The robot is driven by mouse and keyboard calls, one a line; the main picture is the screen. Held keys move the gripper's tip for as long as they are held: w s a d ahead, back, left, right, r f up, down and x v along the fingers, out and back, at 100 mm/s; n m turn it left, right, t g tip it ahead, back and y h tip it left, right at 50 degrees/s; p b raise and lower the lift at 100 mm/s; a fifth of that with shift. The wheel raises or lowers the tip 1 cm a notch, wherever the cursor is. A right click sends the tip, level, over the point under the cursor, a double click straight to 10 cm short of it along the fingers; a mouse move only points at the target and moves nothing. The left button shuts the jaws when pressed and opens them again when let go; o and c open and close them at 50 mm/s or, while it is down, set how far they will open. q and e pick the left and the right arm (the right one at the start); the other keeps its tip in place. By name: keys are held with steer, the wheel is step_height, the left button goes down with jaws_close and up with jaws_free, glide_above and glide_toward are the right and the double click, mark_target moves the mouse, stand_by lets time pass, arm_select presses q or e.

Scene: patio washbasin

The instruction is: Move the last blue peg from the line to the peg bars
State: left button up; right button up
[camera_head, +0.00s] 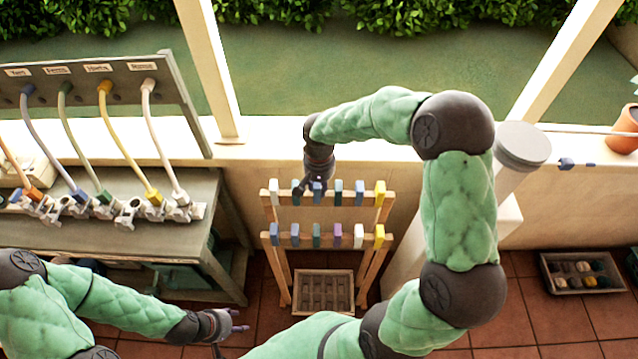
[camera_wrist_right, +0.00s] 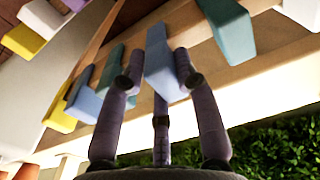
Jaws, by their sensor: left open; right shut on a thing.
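The wooden peg bars (camera_head: 326,200) stand in the middle of the head view, with coloured pegs on an upper and a lower bar. My right gripper (camera_head: 316,190) is at the upper bar, between a teal peg (camera_head: 296,190) and another bluish peg (camera_head: 339,192). In the right wrist view its fingers are shut on a blue peg (camera_wrist_right: 160,62), which is in line with the bar's other pegs. I cannot tell whether it is fully seated. My left gripper (camera_head: 226,325) is open and empty at lower left, away from the bars.
A thin line (camera_head: 590,131) runs at the right; a small blue item (camera_head: 566,163) shows below it. A bench with taps and hoses (camera_head: 130,215) stands left. A tray (camera_head: 323,291) lies below the bars, another (camera_head: 584,272) on the right floor.

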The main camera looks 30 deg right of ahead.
steer(key=shift+f, duration=0.45)
steer(key=o, duration=0.9)
steer(key=shift+o, duration=0.2)
steer(key=shift+r+p, duration=2.45)
steer(key=shift+r, duration=1.65)
steer(key=shift+f, duration=0.1)
